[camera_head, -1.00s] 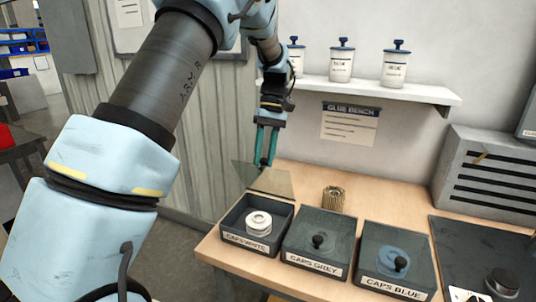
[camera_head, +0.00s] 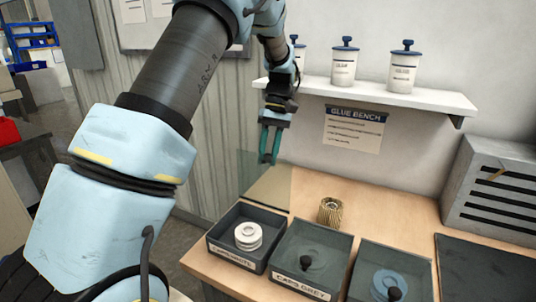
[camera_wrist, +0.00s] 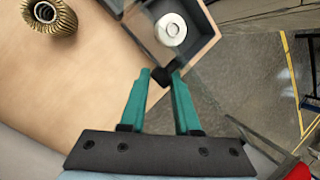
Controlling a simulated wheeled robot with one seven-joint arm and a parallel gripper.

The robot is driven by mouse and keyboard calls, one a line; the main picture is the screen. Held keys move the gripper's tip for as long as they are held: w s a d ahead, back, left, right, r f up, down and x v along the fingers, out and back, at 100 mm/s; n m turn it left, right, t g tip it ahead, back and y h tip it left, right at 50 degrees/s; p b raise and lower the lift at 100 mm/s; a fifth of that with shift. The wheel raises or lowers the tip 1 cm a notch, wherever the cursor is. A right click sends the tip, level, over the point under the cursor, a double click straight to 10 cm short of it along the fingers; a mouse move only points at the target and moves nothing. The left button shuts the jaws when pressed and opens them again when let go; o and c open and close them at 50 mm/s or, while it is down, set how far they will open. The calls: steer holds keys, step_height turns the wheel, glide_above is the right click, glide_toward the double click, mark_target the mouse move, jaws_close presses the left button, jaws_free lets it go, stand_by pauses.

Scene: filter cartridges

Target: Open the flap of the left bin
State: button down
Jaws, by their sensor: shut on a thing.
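The left bin (camera_head: 232,256), a dark open-topped box with a white label, holds a stack of white caps (camera_head: 248,236). Its see-through flap (camera_head: 265,185) is raised at the bin's back edge, so the caps are uncovered. My gripper (camera_head: 268,160) is at the flap's upper part, above and behind the bin. In the wrist view, the teal fingers are shut on the flap's black knob (camera_wrist: 162,76). The white caps (camera_wrist: 171,29) show beyond the knob there. The flap is hard to make out in that view.
A grey-caps bin (camera_head: 309,262) and a blue-caps bin (camera_head: 392,272) stand to the right with flaps down. A brass-coloured pleated cartridge (camera_head: 330,211) stands behind them on the wooden bench (camera_head: 385,212). A shelf (camera_head: 370,92) with several white jars hangs above.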

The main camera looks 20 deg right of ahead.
steer(key=shift+s+d+f, duration=0.25)
steer(key=shift+s+f, duration=0.1)
steer(key=shift+s, duration=0.05)
steer(key=c, duration=0.6)
jaws_free()
steer(key=shift+a, duration=0.1)
steer(key=shift+w+r, duration=0.1)
steer(key=shift+w, duration=0.05)
steer(key=shift+w+r, duration=0.1)
steer(key=shift+r, duration=0.1)
steer(key=b+v, duration=0.2)
steer(key=v, duration=0.8)
steer(key=shift+r, duration=0.25)
steer(key=shift+c, duration=0.3)
